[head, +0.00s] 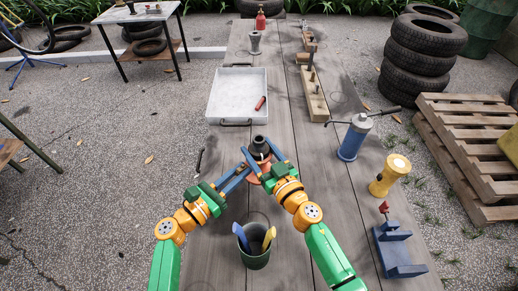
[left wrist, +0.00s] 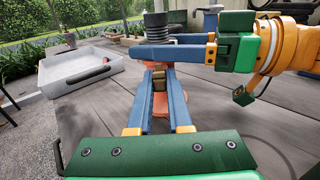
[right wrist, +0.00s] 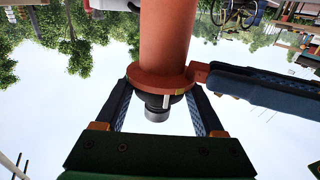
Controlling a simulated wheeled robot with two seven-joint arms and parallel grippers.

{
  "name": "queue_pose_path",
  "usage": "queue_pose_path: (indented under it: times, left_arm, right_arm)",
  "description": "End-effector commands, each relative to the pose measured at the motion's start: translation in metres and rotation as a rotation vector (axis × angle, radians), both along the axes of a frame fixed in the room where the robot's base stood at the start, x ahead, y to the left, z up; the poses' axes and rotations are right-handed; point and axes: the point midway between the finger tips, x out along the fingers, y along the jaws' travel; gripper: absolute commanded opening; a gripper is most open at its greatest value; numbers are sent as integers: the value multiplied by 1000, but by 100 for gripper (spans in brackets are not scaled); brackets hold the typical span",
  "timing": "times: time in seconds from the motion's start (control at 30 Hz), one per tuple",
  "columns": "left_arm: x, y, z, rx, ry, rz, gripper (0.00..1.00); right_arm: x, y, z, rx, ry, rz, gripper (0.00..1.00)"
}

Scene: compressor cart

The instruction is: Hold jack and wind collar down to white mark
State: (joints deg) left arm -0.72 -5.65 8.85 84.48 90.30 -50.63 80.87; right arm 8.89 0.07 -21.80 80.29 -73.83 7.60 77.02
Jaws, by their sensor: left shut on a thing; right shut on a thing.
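The orange jack (right wrist: 168,38) stands upright on the table between my arms. In the left wrist view its orange body (left wrist: 180,103) is partly hidden behind my fingers. A dark ribbed collar (head: 260,145) is at its top; it also shows in the left wrist view (left wrist: 156,27). The right wrist view is upside down; a small pale mark (right wrist: 167,100) shows beside the collar under the flange.
A green pot (head: 254,257) with blue and yellow tools stands near. A white tray (head: 213,103) lies beyond at left. A blue cylinder (head: 354,138), a yellow torch-like item (head: 389,178) and a blue bracket (head: 400,262) stand at right. Bare planks surround the jack.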

Motion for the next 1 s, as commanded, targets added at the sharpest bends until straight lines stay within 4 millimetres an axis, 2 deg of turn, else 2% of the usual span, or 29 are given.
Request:
queue_pose_path:
  times: [0.3, 0.73, 0.77, 0.8, 0.87, 1.0]
  left_arm:
    - [0, 0, 0, -1, -1, 0, 0]
    - [0, 0, 0, 0, 0, 0, 0]
    - [0, 0, 0, 0, 0, 0, 0]
    - [0, 0, 0, 0, 0, 0, 0]
    - [0, 0, 0, 0, 0, 0, 0]
    - [0, 0, 0, 0, 0, 0, 0]
  right_arm:
    - [-1, 1, -1, 2, 5, -90, 15]
    - [-1, 1, -2, -1, 7, -99, 15]
    - [-1, 1, -2, -1, 7, -99, 73]
    - [-1, 1, -2, -1, 7, -99, 84]
    - [-1, 1, -1, -1, 7, -99, 100]
    - [-1, 0, -1, -1, 6, -100, 100]
